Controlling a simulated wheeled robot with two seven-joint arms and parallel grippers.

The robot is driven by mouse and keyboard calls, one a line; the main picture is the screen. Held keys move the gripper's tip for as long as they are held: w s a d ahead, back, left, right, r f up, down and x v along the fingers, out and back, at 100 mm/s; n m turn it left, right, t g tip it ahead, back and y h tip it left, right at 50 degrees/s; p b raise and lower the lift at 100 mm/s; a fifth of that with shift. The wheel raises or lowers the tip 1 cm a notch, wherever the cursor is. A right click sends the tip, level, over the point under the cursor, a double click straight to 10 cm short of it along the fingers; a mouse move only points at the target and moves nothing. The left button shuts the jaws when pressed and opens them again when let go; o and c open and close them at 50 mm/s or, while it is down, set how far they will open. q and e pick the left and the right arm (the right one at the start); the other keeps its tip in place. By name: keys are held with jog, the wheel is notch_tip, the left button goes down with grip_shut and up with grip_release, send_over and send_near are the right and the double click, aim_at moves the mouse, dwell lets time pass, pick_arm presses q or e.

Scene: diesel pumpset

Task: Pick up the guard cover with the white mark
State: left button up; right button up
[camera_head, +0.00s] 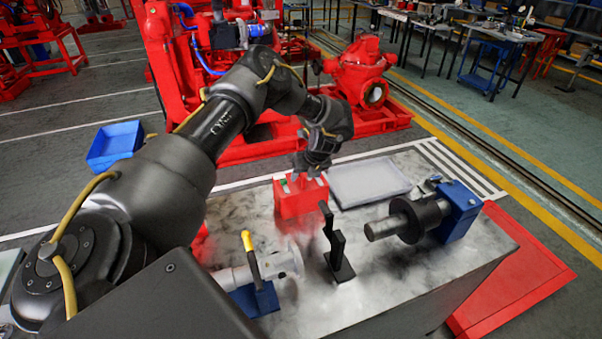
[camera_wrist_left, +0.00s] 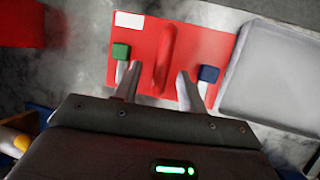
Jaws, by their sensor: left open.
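The red guard cover (camera_head: 300,204) stands at the far left part of the marbled bench top. In the left wrist view the red cover (camera_wrist_left: 205,45) has a white rectangle at its upper left corner and a raised red handle across its middle. My left gripper (camera_head: 308,175) is over the cover, pointing down at it. In the left wrist view my left gripper (camera_wrist_left: 158,85) is open, with one finger on each side of the handle. A green block and a blue block show just outside the fingers. I cannot tell whether the fingers touch the handle. My right gripper is not in view.
A grey tray (camera_head: 368,182) lies close to the right of the cover. A black upright stand (camera_head: 336,246), a shaft fixture with a blue block (camera_head: 462,209) and a yellow-handled valve piece (camera_head: 265,268) stand nearer on the bench (camera_head: 390,285). A red pumpset is behind.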

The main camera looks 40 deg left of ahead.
pick_arm(q)
jog(key=shift+c, duration=0.3)
grip_shut()
jog(key=shift+r, duration=0.1)
dwell(1.0)
